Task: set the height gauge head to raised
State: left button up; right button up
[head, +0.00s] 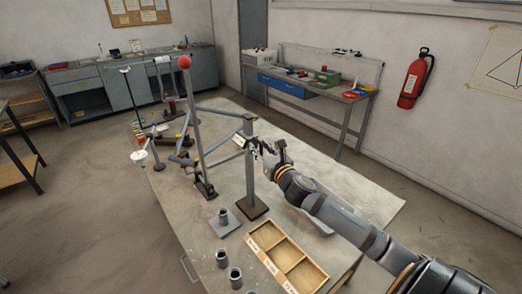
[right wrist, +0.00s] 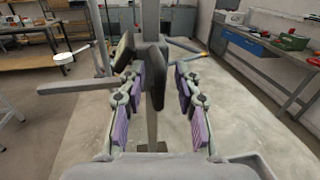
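The height gauge (head: 250,184) appears to be the grey upright column on a dark square base, near the middle of the table. Its head (head: 240,142), with a pale plate, appears to sit high on the column, just below the top. My right gripper (head: 270,152) is beside the head, on the column's right. In the right wrist view, its purple-padded fingers (right wrist: 161,88) are apart, with a dark upright part of the head (right wrist: 156,74) between them. Gaps show on both sides of that part. The gripper partly hides the head in the head view. My left gripper is out of view.
A tall rod with a red ball (head: 184,62) and grey frame tubes (head: 222,112) stand left of the column. A wooden tray (head: 290,276) and several metal cups (head: 235,276) are at the front. The table (head: 345,190) is mostly clear at right.

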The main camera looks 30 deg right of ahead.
notch_tip(320, 180, up, 10)
jog(key=shift+s+f, duration=0.1)
jog(key=shift+f, duration=0.05)
jog(key=shift+f, duration=0.15)
dwell(0.4)
